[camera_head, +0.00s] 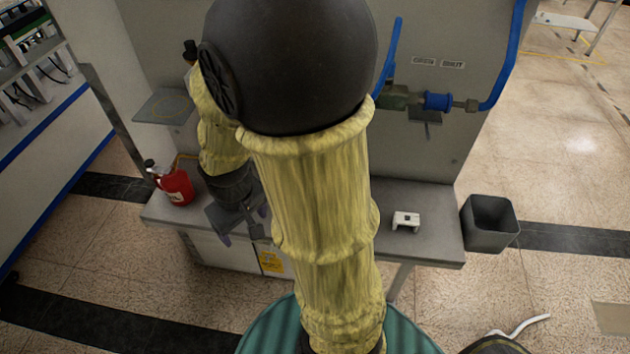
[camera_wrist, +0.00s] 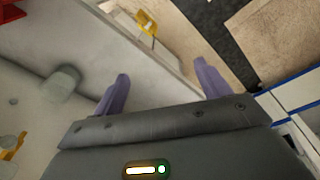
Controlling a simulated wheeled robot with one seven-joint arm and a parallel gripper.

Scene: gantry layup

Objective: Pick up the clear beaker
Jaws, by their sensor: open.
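The clear beaker (camera_wrist: 63,83) shows in the wrist view as a pale, see-through cylinder on the light grey bench top. It is left of my gripper's left finger, outside the gap between the fingers and apart from them. I cannot see it in the head view, where my arm covers the middle of the bench. My gripper (camera_wrist: 162,70) has two purple fingers spread wide with nothing between them. In the head view my gripper (camera_head: 243,226) is at the front edge of the bench, left of my yellow-sleeved arm.
The grey bench (camera_head: 435,235) carries a red can (camera_head: 177,187) at its left end and a small white device (camera_head: 406,221) at right. A dark bin (camera_head: 489,222) stands right of the bench. A yellow label (camera_head: 271,262) is on the cabinet below. Floor at right is mostly clear.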

